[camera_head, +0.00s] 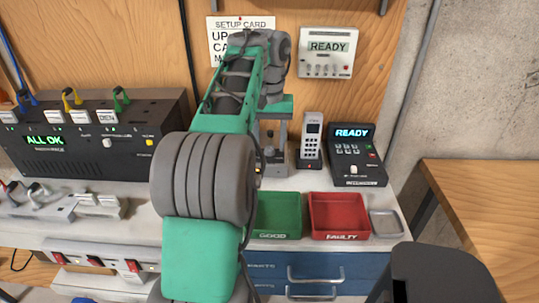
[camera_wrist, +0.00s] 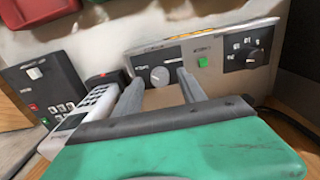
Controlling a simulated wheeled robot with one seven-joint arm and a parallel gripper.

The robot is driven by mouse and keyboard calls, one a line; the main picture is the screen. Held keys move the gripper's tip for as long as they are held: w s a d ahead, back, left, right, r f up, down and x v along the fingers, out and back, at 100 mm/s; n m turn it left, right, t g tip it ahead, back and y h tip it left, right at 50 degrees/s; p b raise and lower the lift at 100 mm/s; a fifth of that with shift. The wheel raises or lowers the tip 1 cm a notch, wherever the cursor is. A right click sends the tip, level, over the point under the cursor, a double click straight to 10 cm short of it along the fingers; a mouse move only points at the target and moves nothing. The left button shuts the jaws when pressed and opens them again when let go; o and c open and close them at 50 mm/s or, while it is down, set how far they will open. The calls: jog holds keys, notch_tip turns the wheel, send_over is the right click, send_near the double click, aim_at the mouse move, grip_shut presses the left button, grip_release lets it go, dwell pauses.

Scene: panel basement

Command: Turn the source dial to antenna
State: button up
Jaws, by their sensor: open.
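A grey device (camera_wrist: 222,72) shows in the wrist view, with two dials on its front. One is a round grey dial (camera_wrist: 160,76) with a white pointer mark. The other is a dark dial (camera_wrist: 253,55) on a black plate with several small labels around it. The labels are too blurred to tell which dial is the source dial or which mark is antenna. My gripper (camera_wrist: 159,82) is open and empty, its fingers on either side of the grey dial in the picture. Contact cannot be told. In the head view my arm hides most of the device.
A cordless phone (camera_head: 311,139) and a black keypad terminal (camera_head: 357,163) stand beside the device. Green (camera_head: 277,214) and red (camera_head: 339,214) trays lie in front. A green button (camera_wrist: 202,62) sits between the dials. A wooden panel (camera_head: 110,60) rises behind.

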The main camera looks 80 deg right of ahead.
jog(key=shift+f, duration=0.4)
jog(key=shift+r, duration=0.1)
grip_shut()
